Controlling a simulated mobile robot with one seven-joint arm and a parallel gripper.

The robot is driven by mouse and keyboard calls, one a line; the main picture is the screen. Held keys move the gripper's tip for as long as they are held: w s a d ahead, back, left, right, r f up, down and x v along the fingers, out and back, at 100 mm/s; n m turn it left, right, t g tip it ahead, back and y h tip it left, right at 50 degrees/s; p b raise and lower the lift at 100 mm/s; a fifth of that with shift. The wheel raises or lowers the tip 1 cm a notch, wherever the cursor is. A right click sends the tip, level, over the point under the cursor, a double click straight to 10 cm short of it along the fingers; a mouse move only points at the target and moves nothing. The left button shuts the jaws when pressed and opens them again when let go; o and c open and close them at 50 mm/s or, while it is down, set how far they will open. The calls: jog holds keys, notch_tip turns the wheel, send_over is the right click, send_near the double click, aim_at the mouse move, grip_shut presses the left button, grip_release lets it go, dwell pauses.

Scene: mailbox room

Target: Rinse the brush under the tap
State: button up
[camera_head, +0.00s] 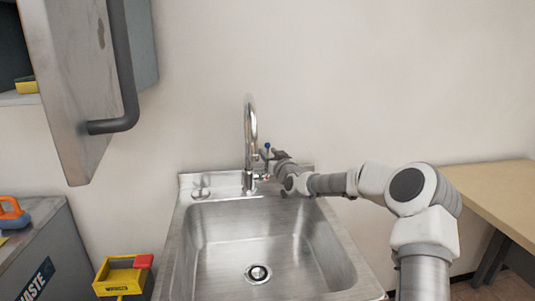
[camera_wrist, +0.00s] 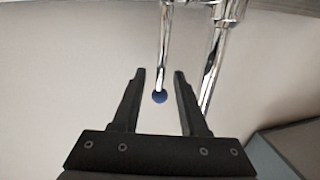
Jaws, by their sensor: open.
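The chrome tap (camera_head: 250,135) rises at the back rim of the steel sink (camera_head: 207,262). Its blue-tipped lever (camera_head: 267,147) stands up on its right side. No water stream shows. My gripper (camera_head: 266,156) is beside the tap at the lever, partly hidden by its own wrist. In the wrist view my gripper (camera_wrist: 159,73) is open, with the lever's blue knob (camera_wrist: 160,97) showing between the fingers; I cannot tell whether they touch it. An orange and blue handled item (camera_head: 12,214), perhaps the brush, lies on the grey waste bin at far left.
A yellow container (camera_head: 122,278) with a red item (camera_head: 144,261) stands left of the sink. A metal cabinet door with a dark handle (camera_head: 122,70) hangs open at upper left. A wooden table (camera_head: 500,190) is at right. The sink basin is empty.

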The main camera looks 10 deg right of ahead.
jog(key=shift+w+a, duration=0.15)
jog(key=shift+w, duration=0.5)
grip_shut()
dwell(1.1)
